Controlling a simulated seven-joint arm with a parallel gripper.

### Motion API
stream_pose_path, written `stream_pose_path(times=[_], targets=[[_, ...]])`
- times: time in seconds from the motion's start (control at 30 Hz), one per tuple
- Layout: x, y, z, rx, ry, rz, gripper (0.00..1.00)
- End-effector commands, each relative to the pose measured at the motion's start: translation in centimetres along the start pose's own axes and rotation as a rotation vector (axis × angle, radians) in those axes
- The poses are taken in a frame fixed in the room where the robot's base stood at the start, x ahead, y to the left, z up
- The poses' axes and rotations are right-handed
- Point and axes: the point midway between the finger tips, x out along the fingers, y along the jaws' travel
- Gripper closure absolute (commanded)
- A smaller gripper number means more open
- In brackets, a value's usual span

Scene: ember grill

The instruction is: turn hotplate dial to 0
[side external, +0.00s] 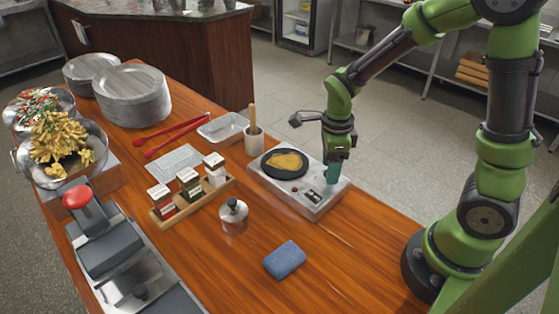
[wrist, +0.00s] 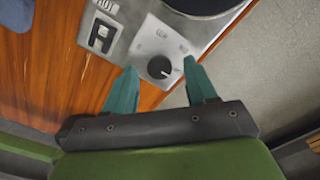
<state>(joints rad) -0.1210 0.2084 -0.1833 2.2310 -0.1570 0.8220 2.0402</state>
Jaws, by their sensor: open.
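The hotplate (side external: 301,203) stands on the wooden table, with a black round plate (side external: 271,161) carrying a flat golden-brown food piece (side external: 286,160). In the wrist view the black dial (wrist: 160,67) sits on the hotplate's metal panel (wrist: 146,44), with small markings around it too blurred to read. My gripper (wrist: 163,72) is open, with one teal finger on either side of the dial and visible gaps between. In the side view my gripper (side external: 333,174) points down at the hotplate's right end and hides the dial.
A blue sponge (side external: 285,260) and a lidded metal pot (side external: 233,215) stand in front of the hotplate. A spice rack (side external: 192,204) is to the left. A cup with a wooden handle (side external: 254,139) stands behind. The table's right end is clear.

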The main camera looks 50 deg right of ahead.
Motion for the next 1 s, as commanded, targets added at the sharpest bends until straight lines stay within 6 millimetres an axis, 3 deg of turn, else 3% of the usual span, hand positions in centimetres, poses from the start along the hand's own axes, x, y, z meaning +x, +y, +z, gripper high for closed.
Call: stream_pose_path(times=[0.37, 0.73, 1.0], targets=[[0.66, 0.03, 0.01, 0.000, 0.000, 0.000, 0.43], [0.63, 0.03, 0.02, -0.001, 0.000, 0.000, 0.99], [0.61, 0.03, 0.02, -0.027, -0.001, 0.000, 0.99]])
